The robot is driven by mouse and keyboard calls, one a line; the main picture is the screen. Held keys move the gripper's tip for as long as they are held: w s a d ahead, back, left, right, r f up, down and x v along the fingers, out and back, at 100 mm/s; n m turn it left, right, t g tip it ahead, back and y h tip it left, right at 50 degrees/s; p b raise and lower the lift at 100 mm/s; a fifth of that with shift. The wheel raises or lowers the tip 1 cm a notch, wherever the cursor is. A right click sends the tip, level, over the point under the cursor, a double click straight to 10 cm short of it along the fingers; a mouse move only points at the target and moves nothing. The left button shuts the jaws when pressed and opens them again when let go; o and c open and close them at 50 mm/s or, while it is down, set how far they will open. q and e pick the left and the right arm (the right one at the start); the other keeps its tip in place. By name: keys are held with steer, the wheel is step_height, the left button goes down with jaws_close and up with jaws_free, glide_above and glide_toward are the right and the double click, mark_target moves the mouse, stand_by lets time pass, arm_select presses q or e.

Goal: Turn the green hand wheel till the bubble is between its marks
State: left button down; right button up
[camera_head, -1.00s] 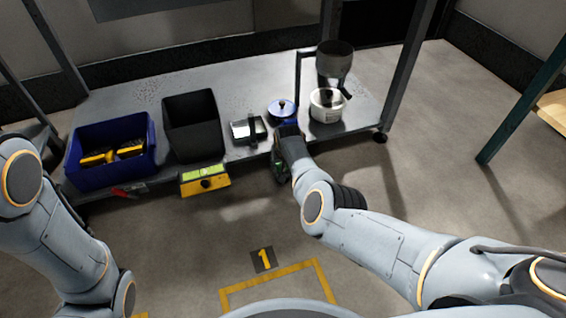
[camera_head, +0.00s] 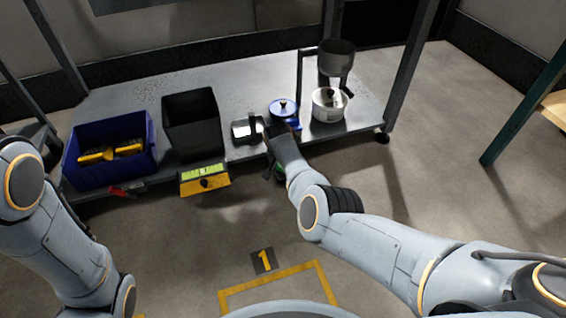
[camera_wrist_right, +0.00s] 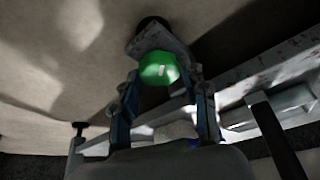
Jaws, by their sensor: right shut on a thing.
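The green hand wheel (camera_wrist_right: 160,68) sits between the fingers of my right gripper (camera_wrist_right: 160,84) in the right wrist view, one finger on each side. The right gripper is shut on it. A yellow level (camera_head: 207,184) with a bright green vial (camera_head: 199,172) hangs at the front edge, left of the wheel. The bubble and its marks are too small to tell apart. My left arm shows at the left, but its gripper is outside the view.
On the grey shelf (camera_head: 245,85) stand a blue bin (camera_head: 82,172) with yellow things, a black bin (camera_head: 190,125), a small metal container (camera_head: 241,129), a blue-lidded pot (camera_head: 283,108) and a silver pot (camera_head: 326,106). The floor in front is clear.

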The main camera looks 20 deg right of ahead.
steer(key=shift+s, duration=0.1)
steer(key=o, duration=1.1)
steer(key=shift+f, duration=0.1)
step_height(320, 180, up, 10)
steer(key=shift+r, duration=0.1)
